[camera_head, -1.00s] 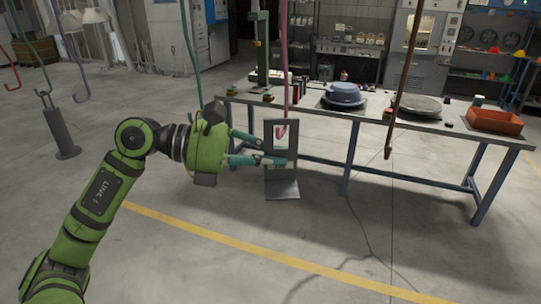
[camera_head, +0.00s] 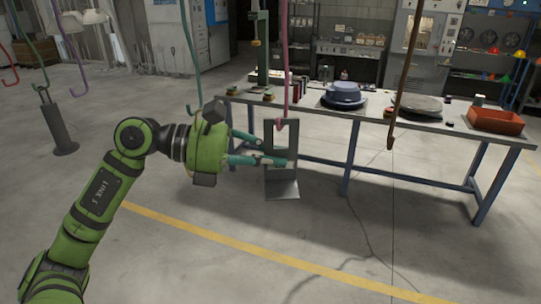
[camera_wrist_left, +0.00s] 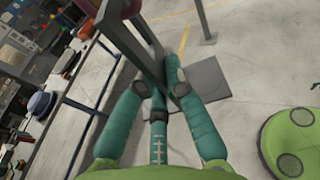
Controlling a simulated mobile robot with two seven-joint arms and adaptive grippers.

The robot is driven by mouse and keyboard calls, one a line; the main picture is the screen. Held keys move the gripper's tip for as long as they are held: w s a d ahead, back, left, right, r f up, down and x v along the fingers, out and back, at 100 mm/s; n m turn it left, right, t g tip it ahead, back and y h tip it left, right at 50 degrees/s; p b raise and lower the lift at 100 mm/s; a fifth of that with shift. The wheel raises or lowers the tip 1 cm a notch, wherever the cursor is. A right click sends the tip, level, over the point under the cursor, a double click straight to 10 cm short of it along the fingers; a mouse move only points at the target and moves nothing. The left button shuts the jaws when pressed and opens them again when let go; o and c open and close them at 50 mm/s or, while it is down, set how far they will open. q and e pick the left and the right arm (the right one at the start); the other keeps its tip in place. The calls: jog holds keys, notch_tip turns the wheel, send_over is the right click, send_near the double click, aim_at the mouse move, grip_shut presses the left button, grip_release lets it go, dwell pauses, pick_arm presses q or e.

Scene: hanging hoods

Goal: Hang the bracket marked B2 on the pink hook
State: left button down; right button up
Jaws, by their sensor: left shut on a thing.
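A grey bracket (camera_head: 283,188) with a window in its upright plate and a flat foot stands out in front of the table; it also shows in the left wrist view (camera_wrist_left: 128,37). No B2 mark can be read on it. My left gripper (camera_head: 271,154) is shut on the bracket's upright part from the left and holds it clear of the table. The pink hook (camera_head: 283,75) hangs from above, and its curved end is at the bracket's top bar. I cannot tell whether the hook is in front of, through or touching it. My right gripper is not in view.
A teal hook (camera_head: 194,85), a purple hook (camera_head: 72,65) and a red hook (camera_head: 8,70) hang to the left; a brown hook (camera_head: 408,80) hangs to the right. A long table (camera_head: 385,118) stands behind, with an orange tray (camera_head: 496,120). The floor in front is clear.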

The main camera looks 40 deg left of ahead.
pick_arm(q)
jog(key=shift+r, duration=0.1)
jog(key=c, duration=1.2)
grip_release()
jog(key=shift+c, duration=0.2)
jog(key=v, duration=1.2)
jog(key=shift+s, duration=0.1)
